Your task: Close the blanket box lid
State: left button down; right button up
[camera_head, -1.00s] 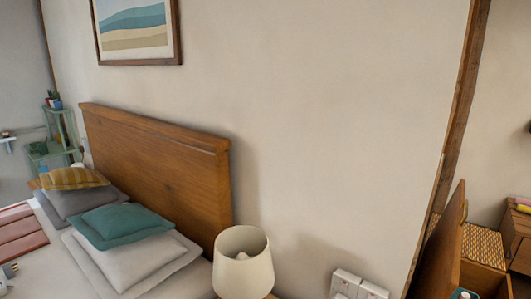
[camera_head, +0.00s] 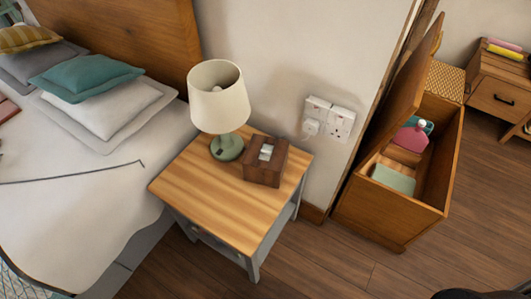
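The blanket box (camera_head: 385,212) is a wooden chest on the floor at the right, close to the wall. Its lid (camera_head: 395,95) stands raised and open, tilted up on the wall side. Inside the box lie a pink item (camera_head: 411,139), a teal item partly behind it, and a pale green flat item (camera_head: 393,179). Neither gripper can be made out in the head view. A dark shape at the bottom right edge is too cut off to identify.
A bedside table (camera_head: 215,205) with a lamp (camera_head: 220,97) and a wooden tissue box (camera_head: 265,162) stands left of the chest. The bed (camera_head: 70,190) fills the left. A wooden cabinet (camera_head: 500,95) is at the far right. Wooden floor (camera_head: 400,270) is clear in front.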

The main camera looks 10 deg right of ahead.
aim_at(404, 98)
jog(key=z, duration=1.3)
jog(key=i+l+u, duration=0.2)
jog(key=i+l, duration=0.2)
jog(key=i+l+u, duration=0.25)
jog(key=l, duration=0.3)
jog(key=i, duration=0.1)
